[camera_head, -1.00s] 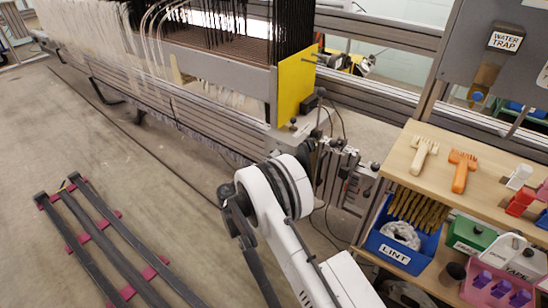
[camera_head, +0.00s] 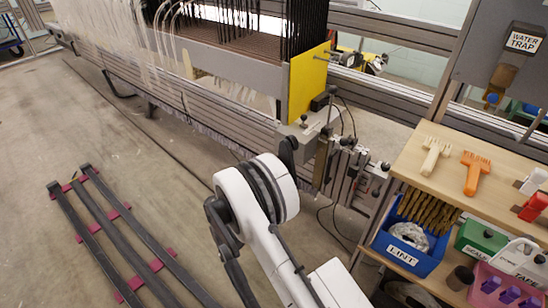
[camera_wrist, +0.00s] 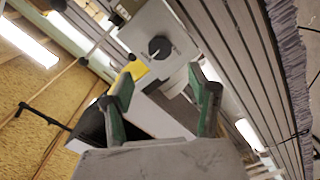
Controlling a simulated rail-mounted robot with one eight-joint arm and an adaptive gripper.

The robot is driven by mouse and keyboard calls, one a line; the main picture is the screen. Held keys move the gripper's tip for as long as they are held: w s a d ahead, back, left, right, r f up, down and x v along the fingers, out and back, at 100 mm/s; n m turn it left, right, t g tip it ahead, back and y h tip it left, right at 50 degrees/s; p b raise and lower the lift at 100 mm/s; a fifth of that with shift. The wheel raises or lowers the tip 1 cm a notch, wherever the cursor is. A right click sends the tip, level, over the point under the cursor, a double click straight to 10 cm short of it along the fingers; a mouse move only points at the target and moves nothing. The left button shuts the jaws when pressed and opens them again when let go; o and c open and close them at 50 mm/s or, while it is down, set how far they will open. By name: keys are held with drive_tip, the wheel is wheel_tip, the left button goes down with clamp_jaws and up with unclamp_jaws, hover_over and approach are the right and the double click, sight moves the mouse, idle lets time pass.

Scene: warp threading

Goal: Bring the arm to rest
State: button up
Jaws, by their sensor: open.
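My white arm rises from the bottom of the head view, beside the end of the loom (camera_head: 230,68). My gripper is hidden behind the arm's big joint in the head view. In the wrist view my gripper (camera_wrist: 165,92) shows two green-padded fingers standing apart. I see nothing held between them. Beyond the fingers is a grey plate with a round black knob (camera_wrist: 159,47) and a small yellow part. The loom's long grey rails (camera_wrist: 240,70) run down the right of that view.
A wooden shelf (camera_head: 452,185) at the right holds an orange brush (camera_head: 475,172), a pale brush (camera_head: 435,154) and a blue LINT bin (camera_head: 405,262). Dark rails (camera_head: 105,235) with red pads lie on the floor at left. The floor between them and my arm is clear.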

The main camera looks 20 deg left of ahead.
drive_tip(key=w+d+r+m+g, duration=0.1)
drive_tip(key=w+d+r+g, duration=0.25)
drive_tip(key=d+r, duration=0.7)
drive_tip(key=w+d+r+m+g, duration=0.15)
drive_tip(key=w+d+r, duration=0.25)
drive_tip(key=d+r, duration=0.65)
drive_tip(key=s+d+r+m+g, duration=0.1)
drive_tip(key=s+d+r, duration=0.3)
drive_tip(key=s+d, duration=0.2)
drive_tip(key=s+d+r+m+g+y, duration=0.1)
drive_tip(key=s+d+r+g, duration=0.1)
drive_tip(key=s+d, duration=0.4)
drive_tip(key=s+d+r+m+g+y, duration=0.1)
drive_tip(key=s+d+r, duration=0.4)
drive_tip(key=d, duration=0.8)
drive_tip(key=shift+s+r+g, duration=0.3)
drive_tip(key=shift+s+g, duration=0.1)
drive_tip(key=s+d+f+m+y, duration=0.1)
drive_tip(key=s+d+y, duration=0.15)
drive_tip(key=s, duration=0.75)
drive_tip(key=s+d+f+m+y, duration=0.15)
drive_tip(key=s+d, duration=0.25)
drive_tip(key=s, duration=0.7)
wheel_tip(320, 180, up, 18)
drive_tip(key=p, duration=1.8)
drive_tip(key=shift+w+h, duration=0.25)
drive_tip(key=shift+h, duration=0.15)
